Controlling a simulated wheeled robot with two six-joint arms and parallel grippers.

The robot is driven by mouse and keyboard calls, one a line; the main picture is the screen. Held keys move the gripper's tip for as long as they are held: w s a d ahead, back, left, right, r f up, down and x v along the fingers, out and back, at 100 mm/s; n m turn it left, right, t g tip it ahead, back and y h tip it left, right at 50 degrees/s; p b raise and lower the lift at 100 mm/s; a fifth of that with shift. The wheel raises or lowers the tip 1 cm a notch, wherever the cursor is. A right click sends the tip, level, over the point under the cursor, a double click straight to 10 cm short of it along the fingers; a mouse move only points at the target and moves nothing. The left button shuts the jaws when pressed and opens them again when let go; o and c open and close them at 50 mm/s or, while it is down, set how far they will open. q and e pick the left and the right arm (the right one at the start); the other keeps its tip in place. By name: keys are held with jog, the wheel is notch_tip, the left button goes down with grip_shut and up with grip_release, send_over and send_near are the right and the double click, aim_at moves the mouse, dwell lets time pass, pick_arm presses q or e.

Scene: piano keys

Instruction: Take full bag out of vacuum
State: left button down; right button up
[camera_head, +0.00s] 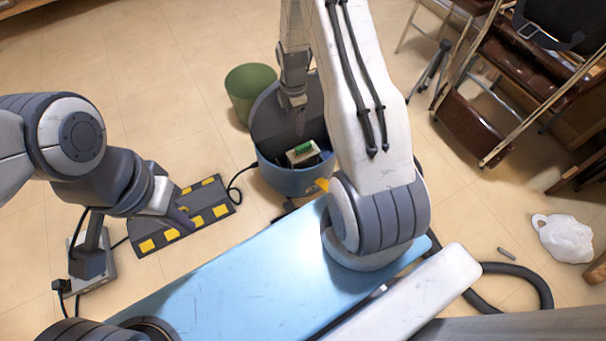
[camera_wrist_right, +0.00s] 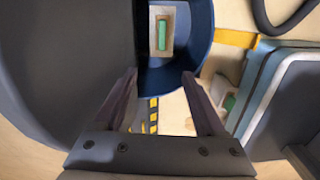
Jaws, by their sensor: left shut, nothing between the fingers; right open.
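The vacuum (camera_head: 285,180) is a blue round canister on the floor at the centre of the head view, its dark lid (camera_head: 268,112) raised. Inside is a pale bag with a green strip (camera_head: 304,147), which also shows at the top of the right wrist view (camera_wrist_right: 161,33). My right gripper (camera_head: 299,125) is open and empty above the canister opening; its fingers (camera_wrist_right: 160,75) point toward the bag, apart from it. My left gripper (camera_head: 187,222) is shut and empty over the striped mat. The lower part of the bag is hidden inside the canister.
A green bin (camera_head: 250,88) stands behind the vacuum. A yellow-and-black edged mat (camera_head: 200,199) lies at left, with a cable to the vacuum. Folding chairs (camera_head: 510,75) stand upper right. A white bag-like item (camera_head: 566,238) and a dark hose (camera_head: 525,272) lie at right.

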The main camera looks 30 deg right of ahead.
jog(key=b, duration=0.1)
send_over(303, 146)
jog(key=shift+n, duration=0.4)
notch_tip(303, 146, down, 6)
jog(key=shift+d+r, duration=0.1)
jog(key=shift+r, duration=0.15)
notch_tip(303, 146, down, 4)
jog(key=b, duration=0.2)
jog(key=shift+f+b, duration=0.25)
jog(key=shift+b, duration=0.05)
notch_tip(303, 146, down, 6)
jog(key=b, duration=0.2)
jog(key=shift+r+b, duration=0.25)
jog(key=shift+b, duration=0.1)
pick_arm(q)
notch_tip(303, 146, down, 7)
jog(key=shift+f, duration=0.2)
pick_arm(e)
jog(key=shift+r, duration=0.1)
grip_shut()
